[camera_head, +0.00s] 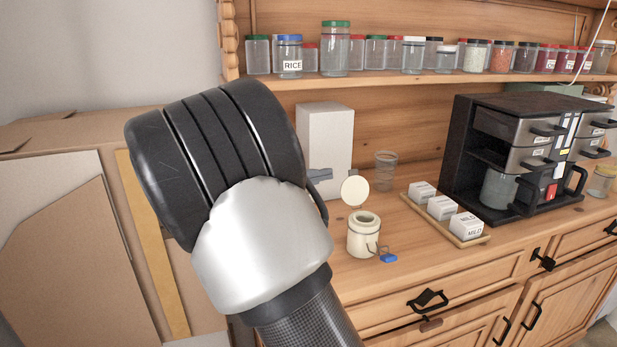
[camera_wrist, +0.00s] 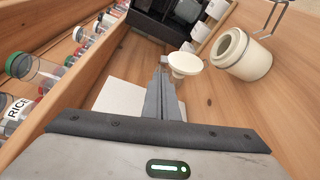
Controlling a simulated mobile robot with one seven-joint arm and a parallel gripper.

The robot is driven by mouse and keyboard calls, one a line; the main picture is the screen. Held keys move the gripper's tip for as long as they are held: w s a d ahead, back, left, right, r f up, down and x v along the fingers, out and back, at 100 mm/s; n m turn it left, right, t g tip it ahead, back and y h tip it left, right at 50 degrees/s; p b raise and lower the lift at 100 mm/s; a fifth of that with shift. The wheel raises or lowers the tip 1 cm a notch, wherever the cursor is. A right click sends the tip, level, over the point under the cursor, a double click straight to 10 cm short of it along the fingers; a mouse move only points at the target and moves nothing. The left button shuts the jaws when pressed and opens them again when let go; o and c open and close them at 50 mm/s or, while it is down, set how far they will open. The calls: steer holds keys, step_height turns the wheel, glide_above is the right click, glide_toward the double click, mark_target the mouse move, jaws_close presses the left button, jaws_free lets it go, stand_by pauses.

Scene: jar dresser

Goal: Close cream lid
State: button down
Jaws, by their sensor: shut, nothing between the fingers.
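The cream jar (camera_head: 362,240) stands on the wooden counter with its mouth open. Its round cream lid (camera_head: 355,190) is swung up at the back of the rim, standing nearly upright. In the wrist view the open jar (camera_wrist: 245,57) is at the upper right and the lid (camera_wrist: 185,64) is to its left. My gripper (camera_wrist: 162,68) is shut and empty, with its fingertips close beside the lid; I cannot tell whether they touch it. In the head view my arm hides most of the gripper.
A white box (camera_head: 326,140) and a clear glass (camera_head: 385,170) stand behind the jar. A tray of small white boxes (camera_head: 483,241) and a black coffee machine (camera_head: 500,200) are to the right. A shelf of jars (camera_head: 400,77) runs above. A blue tag (camera_head: 389,258) lies by the jar.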

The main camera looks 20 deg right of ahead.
mark_target(352, 187)
steer(key=x, duration=0.5)
steer(key=shift+w+d, duration=0.1)
steer(key=shift+f+b, duration=0.1)
steer(key=shift+b, duration=0.3)
